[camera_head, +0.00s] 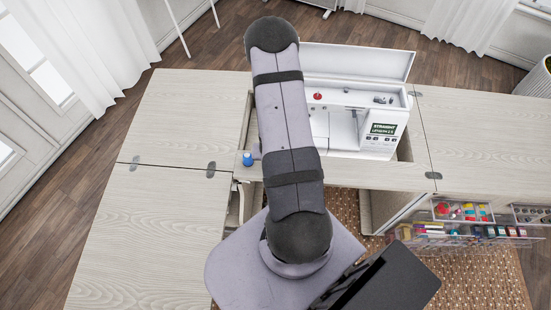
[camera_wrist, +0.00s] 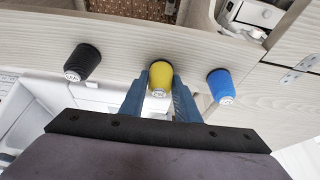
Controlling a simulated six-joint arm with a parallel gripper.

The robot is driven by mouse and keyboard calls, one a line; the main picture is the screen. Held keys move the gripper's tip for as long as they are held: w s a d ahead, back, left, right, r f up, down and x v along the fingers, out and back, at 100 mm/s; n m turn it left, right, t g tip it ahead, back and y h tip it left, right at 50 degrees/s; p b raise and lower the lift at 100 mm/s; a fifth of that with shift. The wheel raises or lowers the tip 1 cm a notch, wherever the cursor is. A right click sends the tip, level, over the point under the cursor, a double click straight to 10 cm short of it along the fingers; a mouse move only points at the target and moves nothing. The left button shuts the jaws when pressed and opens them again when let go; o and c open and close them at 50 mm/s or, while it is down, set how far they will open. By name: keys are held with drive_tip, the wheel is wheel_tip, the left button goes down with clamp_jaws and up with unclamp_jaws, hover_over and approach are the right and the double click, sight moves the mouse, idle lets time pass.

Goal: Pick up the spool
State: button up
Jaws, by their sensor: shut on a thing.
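A yellow spool (camera_wrist: 160,76) is between the two blue fingers of my gripper (camera_wrist: 159,84) in the wrist view. The gripper is shut on it, one finger on each side. The spool is at the pale wood cabinet top; I cannot tell whether it touches the surface. A black spool (camera_wrist: 82,62) stands to its left and a blue spool (camera_wrist: 220,86) to its right, both apart from the fingers. In the head view the blue spool (camera_head: 247,159) shows just left of my arm. My arm hides the yellow and black spools and the gripper there.
A white sewing machine (camera_head: 365,125) sits in the cabinet opening, with a red spool (camera_head: 318,96) on top. Clear drawers (camera_head: 455,233) with several coloured spools are open at the right. The left cabinet leaf (camera_head: 150,235) is bare.

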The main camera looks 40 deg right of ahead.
drive_tip(key=shift+r, duration=0.15)
drive_tip(key=shift+r, duration=4.85)
drive_tip(key=d+r+b, duration=0.1)
drive_tip(key=d+r, duration=0.2)
drive_tip(key=d, duration=0.6)
drive_tip(key=d+r+b, duration=0.2)
drive_tip(key=d+r, duration=0.2)
drive_tip(key=d, duration=0.6)
drive_tip(key=shift+w+r+b, duration=0.2)
drive_tip(key=shift+w+b, duration=0.1)
drive_tip(key=shift+d, duration=0.15)
drive_tip(key=shift+w+d+f+p, duration=0.15)
drive_tip(key=shift+w+d+p, duration=0.2)
drive_tip(key=shift+w+d, duration=0.9)
drive_tip(key=shift+w+d+f+p, duration=0.1)
drive_tip(key=shift+w+d+p, duration=0.2)
drive_tip(key=shift+w+d, duration=0.9)
